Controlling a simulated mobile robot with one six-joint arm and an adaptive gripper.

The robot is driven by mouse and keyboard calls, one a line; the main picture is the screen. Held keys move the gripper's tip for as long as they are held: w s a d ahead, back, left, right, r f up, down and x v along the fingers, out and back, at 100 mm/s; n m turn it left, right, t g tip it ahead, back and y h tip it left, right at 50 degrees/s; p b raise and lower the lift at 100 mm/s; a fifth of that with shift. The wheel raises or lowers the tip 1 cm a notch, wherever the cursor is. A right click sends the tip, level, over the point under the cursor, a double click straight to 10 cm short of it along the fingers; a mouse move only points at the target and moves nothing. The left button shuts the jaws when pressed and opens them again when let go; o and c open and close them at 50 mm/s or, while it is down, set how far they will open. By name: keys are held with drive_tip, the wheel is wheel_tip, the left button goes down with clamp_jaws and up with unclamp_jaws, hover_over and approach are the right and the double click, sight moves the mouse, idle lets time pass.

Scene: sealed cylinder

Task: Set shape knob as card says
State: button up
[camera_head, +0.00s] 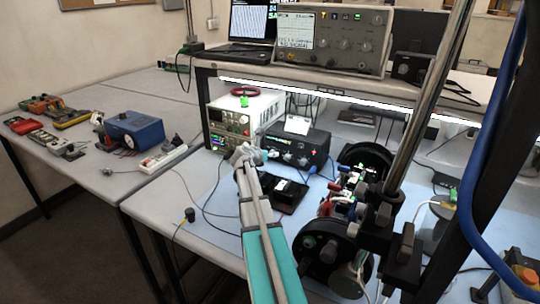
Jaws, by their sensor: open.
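My gripper (247,155) is at the end of my teal arm, in front of the white power supply unit. It is small in view and partly seen from behind. A black bench instrument (312,148) with a lit green display and small knobs stands just right of the gripper. A small white card-like piece (298,125) is on top of it; any writing is too small to read. I cannot tell which knob is the shape knob, or how it is set. I see no clear contact between the gripper and a knob.
The white power supply unit (231,128) stands behind the gripper. An oscilloscope (331,38) is on the shelf above. A black device with round end plates (323,248) stands right of my arm. A blue box (134,130) and several meters are on the left table. Loose cables cross the bench.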

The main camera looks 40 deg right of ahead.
clamp_jaws()
idle(0.3)
drive_tip(key=shift+m+t+y, duration=0.4)
drive_tip(key=shift+m+t, duration=0.6)
drive_tip(key=shift+m, duration=0.5)
drive_tip(key=shift+c, duration=0.4)
unclamp_jaws()
drive_tip(key=shift+o, duration=0.4)
